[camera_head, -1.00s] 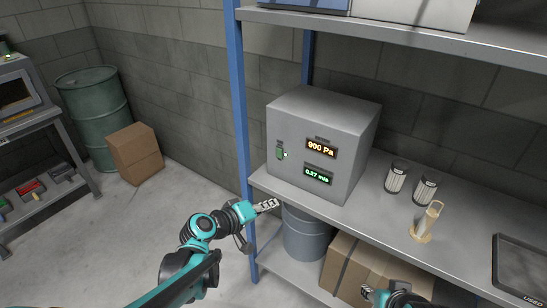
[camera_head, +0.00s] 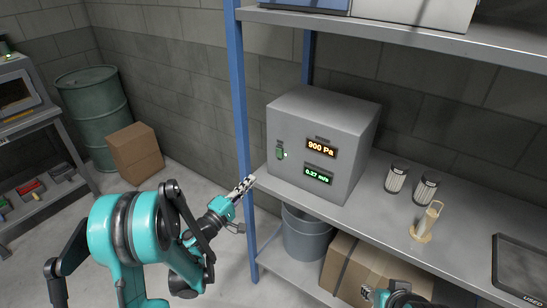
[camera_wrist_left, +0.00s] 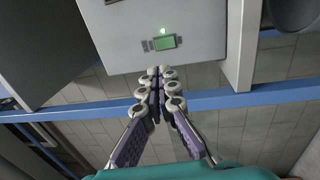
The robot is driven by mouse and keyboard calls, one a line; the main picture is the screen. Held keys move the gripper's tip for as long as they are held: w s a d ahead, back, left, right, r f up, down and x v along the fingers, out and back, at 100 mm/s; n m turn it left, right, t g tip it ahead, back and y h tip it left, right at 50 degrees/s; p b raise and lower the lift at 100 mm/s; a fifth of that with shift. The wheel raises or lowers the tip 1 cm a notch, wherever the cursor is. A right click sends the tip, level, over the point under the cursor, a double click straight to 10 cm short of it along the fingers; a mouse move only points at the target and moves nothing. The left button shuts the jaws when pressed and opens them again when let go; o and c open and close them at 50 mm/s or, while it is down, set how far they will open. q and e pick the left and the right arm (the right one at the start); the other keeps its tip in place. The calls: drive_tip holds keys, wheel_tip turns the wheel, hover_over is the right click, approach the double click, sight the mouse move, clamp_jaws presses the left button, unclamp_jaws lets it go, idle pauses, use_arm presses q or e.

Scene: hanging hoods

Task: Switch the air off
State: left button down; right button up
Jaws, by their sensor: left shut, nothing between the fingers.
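A grey control box (camera_head: 312,140) stands on the shelf, with a small green switch (camera_head: 280,152) at the left of its front face. Its orange display (camera_head: 320,148) reads 900 Pa and its green display (camera_head: 318,174) reads 0.27 m/s. My left gripper (camera_head: 247,182) is shut and empty, beside the blue post, to the left of and below the switch. In the left wrist view, the switch (camera_wrist_left: 164,42) with a lit green dot lies beyond the shut fingertips (camera_wrist_left: 155,72), apart from them. My right gripper (camera_head: 372,296) only partly shows at the bottom edge; its fingers are unclear.
The blue shelf post (camera_head: 239,110) is close to my left gripper. Two white filter cylinders (camera_head: 396,177), a beige stand (camera_head: 428,222) and a dark tray (camera_head: 520,265) sit on the shelf to the right. A bucket and cardboard box are below.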

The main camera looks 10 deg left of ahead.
sight(278, 151)
use_arm(q)
drive_tip(key=b+x, duration=0.3)
drive_tip(key=x, duration=1)
drive_tip(key=shift+w+d, duration=0.2)
drive_tip(key=shift+w, duration=0.3)
drive_tip(key=shift+w+d+r+g+p, duration=0.2)
drive_tip(key=shift+r+g+p, duration=0.15)
drive_tip(key=shift+p, duration=0.35)
drive_tip(key=shift+f, duration=0.2)
drive_tip(key=shift+a, duration=0.1)
